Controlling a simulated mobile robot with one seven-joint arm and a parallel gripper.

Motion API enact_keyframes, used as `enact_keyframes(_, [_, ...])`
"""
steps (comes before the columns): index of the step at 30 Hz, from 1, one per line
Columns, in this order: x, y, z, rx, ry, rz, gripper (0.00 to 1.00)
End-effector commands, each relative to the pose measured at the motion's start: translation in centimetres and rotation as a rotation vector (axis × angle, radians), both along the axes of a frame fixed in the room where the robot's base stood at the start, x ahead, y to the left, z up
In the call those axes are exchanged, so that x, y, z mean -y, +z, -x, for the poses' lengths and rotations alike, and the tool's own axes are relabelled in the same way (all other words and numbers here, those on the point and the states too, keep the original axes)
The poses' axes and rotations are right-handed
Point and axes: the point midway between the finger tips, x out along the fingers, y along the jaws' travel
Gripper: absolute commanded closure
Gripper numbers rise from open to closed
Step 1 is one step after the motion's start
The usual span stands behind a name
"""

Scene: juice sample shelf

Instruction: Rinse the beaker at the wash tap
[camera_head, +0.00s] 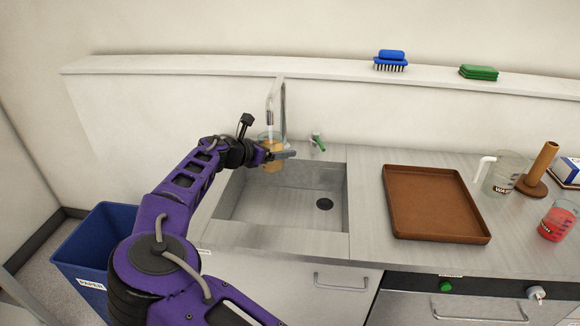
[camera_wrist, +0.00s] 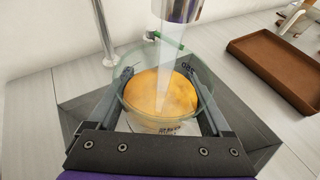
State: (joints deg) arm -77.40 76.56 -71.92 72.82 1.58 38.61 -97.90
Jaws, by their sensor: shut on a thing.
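My gripper (camera_head: 277,155) is shut on a clear glass beaker (camera_head: 271,162), one finger on each side of it. The beaker holds something orange and looks about upright over the back left of the sink (camera_head: 290,212). In the wrist view the beaker (camera_wrist: 130,105) sits between the fingers of my gripper (camera_wrist: 160,76). The silver wash tap (camera_head: 283,105) arches above it, and its spout (camera_wrist: 182,8) is over the beaker's mouth. A pale, see-through stream runs from the spout down into the beaker. The green tap lever (camera_head: 318,142) is right of the spout.
A brown tray (camera_head: 435,205) lies empty on the counter right of the sink. A clear jug (camera_head: 503,172), a brown peg stand (camera_head: 540,168) and a red-filled beaker (camera_head: 556,221) stand farther right. A blue bin (camera_head: 95,250) is at left.

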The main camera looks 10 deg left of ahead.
Motion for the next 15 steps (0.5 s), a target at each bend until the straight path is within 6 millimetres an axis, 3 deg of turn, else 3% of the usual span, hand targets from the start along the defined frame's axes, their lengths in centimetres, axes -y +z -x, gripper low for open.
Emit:
enact_keyframes(8, [0.2,0.1,0.2,0.000,0.000,-0.001,0.85])
enact_keyframes(15, [3.1,0.1,2.9,0.000,-0.003,-0.001,0.85])
